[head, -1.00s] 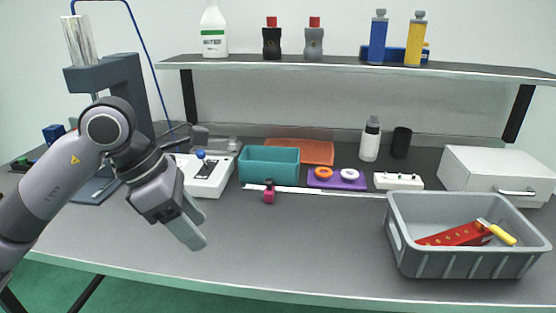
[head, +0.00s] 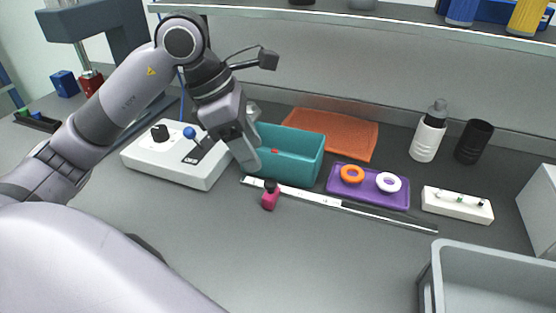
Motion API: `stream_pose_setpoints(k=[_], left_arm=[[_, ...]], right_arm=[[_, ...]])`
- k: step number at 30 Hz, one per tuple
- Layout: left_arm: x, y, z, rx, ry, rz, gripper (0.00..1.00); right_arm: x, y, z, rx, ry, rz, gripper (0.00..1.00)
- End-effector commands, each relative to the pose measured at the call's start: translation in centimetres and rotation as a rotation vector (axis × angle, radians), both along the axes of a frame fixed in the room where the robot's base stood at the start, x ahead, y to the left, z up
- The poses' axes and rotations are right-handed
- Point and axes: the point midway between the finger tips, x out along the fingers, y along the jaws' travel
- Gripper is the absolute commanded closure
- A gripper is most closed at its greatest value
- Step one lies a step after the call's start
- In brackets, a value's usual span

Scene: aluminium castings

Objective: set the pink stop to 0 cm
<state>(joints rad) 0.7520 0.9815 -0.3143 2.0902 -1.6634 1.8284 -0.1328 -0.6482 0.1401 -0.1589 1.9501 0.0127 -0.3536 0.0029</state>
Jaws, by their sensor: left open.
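The pink stop (head: 270,198) sits near the left end of a long flat ruler-like rail (head: 320,199) on the grey bench. It has a dark knob on top. The rail runs from beside the teal bin towards the right; its scale marks are too small to read. My left gripper (head: 250,158) is open and empty, in front of the teal bin's left end. It is above and slightly left of the stop in the picture, apart from it. My right gripper is not in view.
The teal bin (head: 298,167) stands behind the rail. A white control box (head: 168,166) with a blue-knobbed lever is at the left. A purple tray (head: 343,188) with rings and a white block (head: 457,206) lie to the right. A grey crate (head: 432,292) is at front right.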

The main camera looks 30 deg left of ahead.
Motion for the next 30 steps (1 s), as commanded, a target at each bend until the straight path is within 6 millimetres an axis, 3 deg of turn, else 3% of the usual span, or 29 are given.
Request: stream_pose_setpoints(k=[15,25,26,30], left_arm=[[1.4,-2.1,-6.1,-0.001,0.004,-0.002,0.48],[1.5,-2.2,-6.5,0.0,0.0,-0.001,0.48],[1.5,-2.2,-6.5,0.0,0.0,-0.001,0.54],[1.5,-2.2,-6.5,0.0,0.0,-0.001,1.0]], right_arm=[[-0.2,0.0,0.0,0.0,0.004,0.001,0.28],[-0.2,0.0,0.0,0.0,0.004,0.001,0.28],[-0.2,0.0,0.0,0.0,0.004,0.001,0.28],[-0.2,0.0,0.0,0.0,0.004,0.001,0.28]])
